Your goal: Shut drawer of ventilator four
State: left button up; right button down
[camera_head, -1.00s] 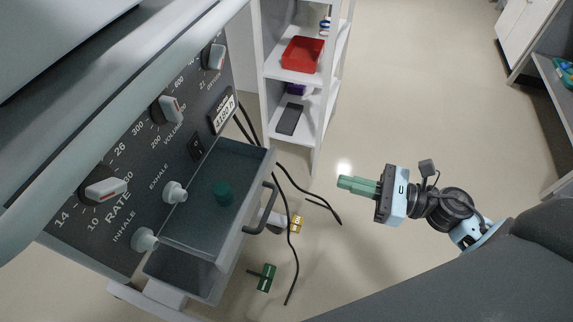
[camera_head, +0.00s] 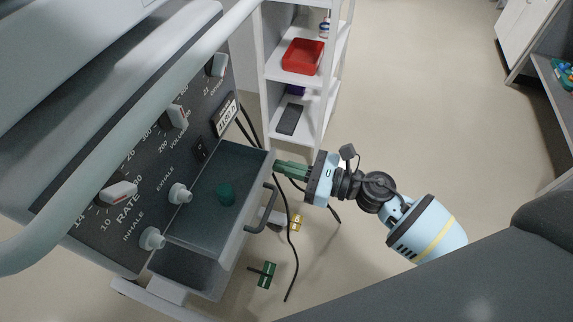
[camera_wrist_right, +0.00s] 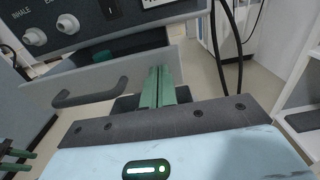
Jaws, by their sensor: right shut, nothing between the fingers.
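The ventilator (camera_head: 120,165) fills the left of the head view, with knobs and a dark front panel. In the right wrist view my left gripper (camera_wrist_right: 18,160) shows partly at the left edge.
A white shelf unit (camera_head: 268,100) with a red tray (camera_head: 302,56) stands behind the drawer. Black hoses (camera_head: 292,250) hang down to the floor. A green item (camera_head: 264,272) and a yellow item (camera_head: 297,222) are below. Open floor (camera_head: 420,120) lies to the right.

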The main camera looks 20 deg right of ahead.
aim_at(236, 160)
dwell(0.3)
jog(key=b+x, duration=0.1)
jog(key=x, duration=1.1)
jog(key=shift+b, duration=0.3)
pick_arm(q)
jog(key=shift+w+f, duration=0.25)
jog(key=shift+f, duration=0.4)
pick_arm(e)
jog(key=shift+r, duration=0.15)
jog(key=shift+a, duration=0.1)
